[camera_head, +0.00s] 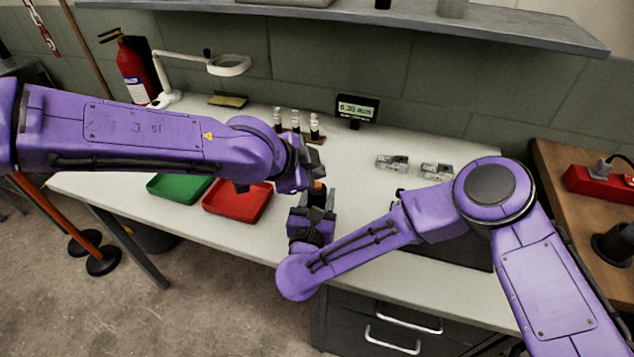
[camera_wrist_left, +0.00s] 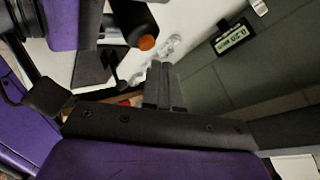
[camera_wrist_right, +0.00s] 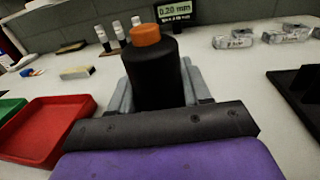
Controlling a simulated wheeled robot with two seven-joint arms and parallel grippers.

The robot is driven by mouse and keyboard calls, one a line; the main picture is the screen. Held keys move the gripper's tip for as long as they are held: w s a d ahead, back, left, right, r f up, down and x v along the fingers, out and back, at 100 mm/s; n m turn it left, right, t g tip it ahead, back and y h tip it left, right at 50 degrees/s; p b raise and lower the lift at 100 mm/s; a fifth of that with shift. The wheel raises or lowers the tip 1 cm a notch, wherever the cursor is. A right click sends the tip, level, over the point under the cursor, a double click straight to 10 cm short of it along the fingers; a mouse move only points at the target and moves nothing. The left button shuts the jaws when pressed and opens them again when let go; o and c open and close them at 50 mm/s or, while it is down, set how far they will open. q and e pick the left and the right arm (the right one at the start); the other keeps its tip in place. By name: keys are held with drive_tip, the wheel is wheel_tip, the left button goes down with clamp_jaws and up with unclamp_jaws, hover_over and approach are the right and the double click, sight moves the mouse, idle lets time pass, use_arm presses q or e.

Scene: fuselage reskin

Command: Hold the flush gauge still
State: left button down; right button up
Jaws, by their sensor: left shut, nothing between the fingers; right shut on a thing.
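The flush gauge is a black cylinder with an orange top (camera_wrist_right: 155,72). It stands upright between the fingers of my right gripper (camera_head: 318,200), which is shut on it above the workbench. In the head view only a little of the gauge (camera_head: 318,186) shows between the two grippers. In the left wrist view its black body and orange end (camera_wrist_left: 146,42) show near the top. My left gripper (camera_wrist_left: 162,85) is shut and empty, close to the gauge and apart from it in that view. A small black display (camera_head: 357,108) at the back reads 0.20 mm.
A red tray (camera_head: 238,202) and a green tray (camera_head: 178,188) lie left of my grippers. Several white-topped bottles (camera_head: 296,122) stand behind them. Clear packs (camera_head: 392,162) lie at the back right. A dark plate (camera_wrist_right: 302,92) is right of the gauge.

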use_arm(q)
drive_tip(key=shift+f, duration=0.15)
drive_tip(key=shift+f, duration=0.3)
drive_tip(key=shift+f, duration=0.5)
idle(0.7)
drive_tip(key=shift+r, duration=0.95)
wheel_tip(320, 180, up, 5)
idle(0.3)
idle(0.4)
